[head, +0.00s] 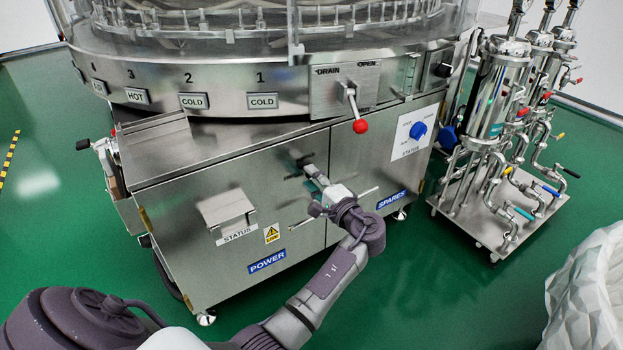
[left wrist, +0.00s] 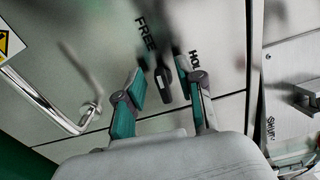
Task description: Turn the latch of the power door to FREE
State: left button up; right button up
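The power door (head: 180,260), with its blue POWER label, is shut on the left of the steel cabinet front. Its small dark latch (head: 304,161) is near the door's upper right corner, mostly behind my left gripper (head: 316,176). In the left wrist view the dark latch lever (left wrist: 163,84) lies between the two teal-padded fingers of my left gripper (left wrist: 160,78). The words FREE and HOLD are printed on the panel beyond, left and right of the latch. The fingers are apart; I see no clear contact with the lever. My right gripper is not in view.
A bar handle (left wrist: 45,98) is on the power door near the gripper. The spares door (head: 380,150) is to the right. Above, a red-knobbed drain lever (head: 360,125) sticks out. A pipe stand (head: 490,190) stands right, and a white bag (head: 590,295) lower right.

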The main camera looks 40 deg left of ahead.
pick_arm(q)
jog(key=v, duration=1.1)
jog(key=shift+d, duration=0.3)
